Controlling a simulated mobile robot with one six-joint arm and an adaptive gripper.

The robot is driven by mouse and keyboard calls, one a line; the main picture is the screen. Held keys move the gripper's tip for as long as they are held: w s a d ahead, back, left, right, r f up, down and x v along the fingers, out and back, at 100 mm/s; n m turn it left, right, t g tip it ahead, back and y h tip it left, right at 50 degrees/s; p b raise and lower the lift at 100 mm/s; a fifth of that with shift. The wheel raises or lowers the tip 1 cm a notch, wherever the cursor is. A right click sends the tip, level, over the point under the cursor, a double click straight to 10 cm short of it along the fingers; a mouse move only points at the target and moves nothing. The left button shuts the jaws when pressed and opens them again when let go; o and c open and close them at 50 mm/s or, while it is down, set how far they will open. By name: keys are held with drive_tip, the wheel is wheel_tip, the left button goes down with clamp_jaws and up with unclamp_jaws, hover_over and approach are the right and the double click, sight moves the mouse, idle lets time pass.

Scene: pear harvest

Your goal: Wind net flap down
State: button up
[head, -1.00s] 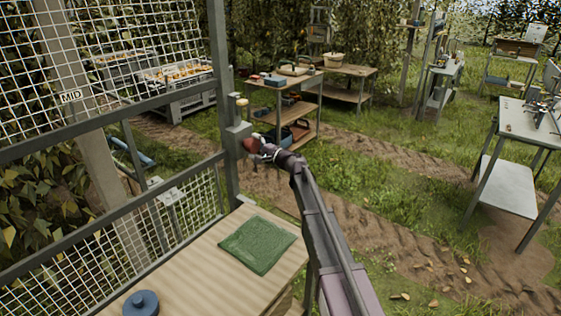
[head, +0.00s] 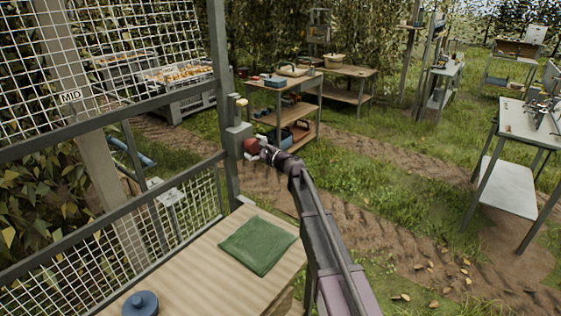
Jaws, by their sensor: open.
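The net (head: 110,85) is a white wire mesh in a dark grey frame on the left, with a MID label (head: 71,97) on it. A grey box (head: 236,146) is fixed to the dark upright post, and a pale yellowish knob (head: 241,103) stands above it. My gripper (head: 254,146) is beside this box on its right, small in the view. A dark red part shows between gripper and box; I cannot tell what it belongs to. The gripper is open, and I cannot tell whether it touches anything. The knob is above and left of it.
A wooden bench top (head: 200,270) below holds a green cloth (head: 258,245) and a blue round object (head: 140,304). Behind stand a crate of fruit (head: 183,98) and a shelved table (head: 268,115). A grey table (head: 515,130) is at right. Grass lies between.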

drive_tip(key=m, duration=0.4)
drive_tip(key=shift+m, duration=0.4)
drive_tip(key=m+h, duration=0.1)
drive_tip(key=m, duration=0.3)
drive_tip(key=shift+p, duration=0.3)
drive_tip(key=m, duration=0.4)
drive_tip(key=shift+m+t+p, duration=0.3)
drive_tip(key=shift+m+h, duration=0.3)
drive_tip(key=shift+m, duration=1.6)
drive_tip(key=shift+s+d+m, duration=0.15)
drive_tip(key=shift+s+m, duration=0.05)
drive_tip(key=shift+m, duration=0.1)
drive_tip(key=v, duration=1.3)
drive_tip(key=shift+s+n+p, duration=0.25)
drive_tip(key=shift+n+p, duration=0.1)
drive_tip(key=shift+n, duration=0.05)
drive_tip(key=shift+d+r, duration=0.1)
